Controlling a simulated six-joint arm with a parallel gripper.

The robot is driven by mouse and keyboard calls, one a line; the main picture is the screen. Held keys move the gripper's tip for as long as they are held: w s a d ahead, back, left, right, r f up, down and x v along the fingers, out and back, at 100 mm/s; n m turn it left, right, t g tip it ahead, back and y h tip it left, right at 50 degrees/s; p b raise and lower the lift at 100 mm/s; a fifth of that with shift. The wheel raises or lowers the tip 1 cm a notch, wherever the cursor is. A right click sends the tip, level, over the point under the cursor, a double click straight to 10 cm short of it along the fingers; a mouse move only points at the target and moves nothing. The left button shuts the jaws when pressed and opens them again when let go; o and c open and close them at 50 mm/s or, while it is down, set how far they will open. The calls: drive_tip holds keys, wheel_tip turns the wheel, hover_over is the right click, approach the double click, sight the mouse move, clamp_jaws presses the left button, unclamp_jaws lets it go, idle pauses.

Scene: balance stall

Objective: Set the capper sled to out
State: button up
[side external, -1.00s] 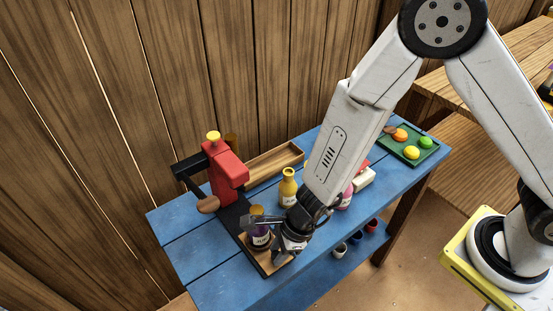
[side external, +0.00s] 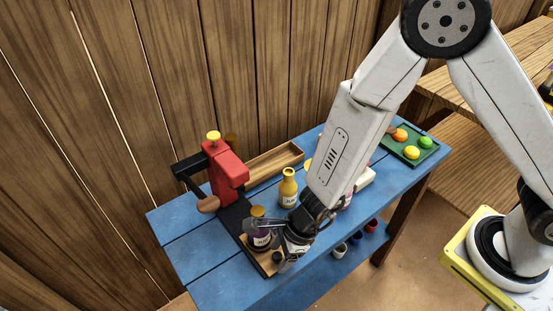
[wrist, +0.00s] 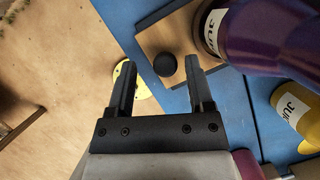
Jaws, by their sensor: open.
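The capper has a red press (side external: 224,172) on a black base rail (side external: 233,220) on the blue bench. Its sled, a wooden plate (wrist: 178,35), lies at the rail's front end, clear of the press head. A dark round knob (wrist: 165,64) is on the sled; it also shows in the side view (side external: 276,257). A purple juice bottle with an orange-brown cap (side external: 260,238) stands upright on the sled. My gripper (wrist: 160,76) is open, pointing down. The knob appears between and just beyond the fingertips in the wrist view, with no clear contact.
A yellow juice bottle (side external: 288,190) stands behind my gripper. A wooden tray (side external: 272,163) lies near the wall, and a green tray (side external: 397,149) with coloured round pieces is at the bench's far end. Small cups (side external: 355,237) sit below the bench top.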

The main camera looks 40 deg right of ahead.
drive_tip(key=shift+r, duration=0.1)
drive_tip(key=v, duration=0.7)
drive_tip(key=shift+r, duration=0.2)
idle(0.4)
drive_tip(key=shift+d, duration=0.1)
drive_tip(key=shift+d+r, duration=0.1)
idle(0.3)
drive_tip(key=d+r+n+h, duration=0.2)
drive_tip(key=d+r+n, duration=0.2)
drive_tip(key=d+n, duration=0.7)
drive_tip(key=d+r+n+h, duration=0.2)
drive_tip(key=d+r+n, duration=0.2)
drive_tip(key=d+n, duration=0.6)
drive_tip(key=shift+s+d+r+n+t, duration=0.25)
drive_tip(key=shift+d+r+n+t, duration=0.15)
drive_tip(key=shift+n, duration=0.3)
